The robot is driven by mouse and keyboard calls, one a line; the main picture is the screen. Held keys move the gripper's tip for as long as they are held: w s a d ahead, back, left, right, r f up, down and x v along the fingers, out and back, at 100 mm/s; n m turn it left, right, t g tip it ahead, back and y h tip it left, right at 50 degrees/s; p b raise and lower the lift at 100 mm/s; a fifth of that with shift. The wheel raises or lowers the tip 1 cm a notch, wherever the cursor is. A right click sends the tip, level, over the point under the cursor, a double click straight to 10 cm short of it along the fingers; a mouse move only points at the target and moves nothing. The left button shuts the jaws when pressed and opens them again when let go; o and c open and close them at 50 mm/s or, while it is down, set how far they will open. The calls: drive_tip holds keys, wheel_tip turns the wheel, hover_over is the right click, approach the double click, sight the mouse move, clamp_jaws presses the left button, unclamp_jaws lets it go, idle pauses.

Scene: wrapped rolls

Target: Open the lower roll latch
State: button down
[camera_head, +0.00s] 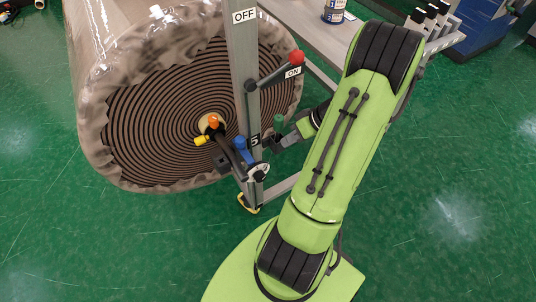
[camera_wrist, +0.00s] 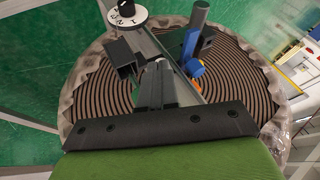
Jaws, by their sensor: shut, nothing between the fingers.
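A large wrapped roll (camera_head: 170,110) stands with its brown spiral end facing a grey upright post (camera_head: 243,60). I cannot tell for sure which piece is the lower latch. My gripper (camera_head: 272,143) is just right of the post, partly hidden by my arm. In the wrist view my gripper's dark fingers (camera_wrist: 158,85) are together and empty, between a dark square bracket (camera_wrist: 124,55) and a blue handle (camera_wrist: 192,52). Contact cannot be told.
A lever with a red knob (camera_head: 296,57) sticks out from the post, above my gripper, by the OFF and ON labels. Orange and yellow knobs (camera_head: 213,121) sit at the roll's hub. A grey table (camera_head: 320,30) with a can is behind. Green floor is open at left.

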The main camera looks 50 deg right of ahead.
sight(243, 147)
drive_tip(key=w+a+f+b, duration=0.2)
drive_tip(key=w+a+f, duration=0.2)
drive_tip(key=a+f, duration=0.2)
drive_tip(key=shift+w+a, duration=0.2)
drive_tip(key=shift+w, duration=0.15)
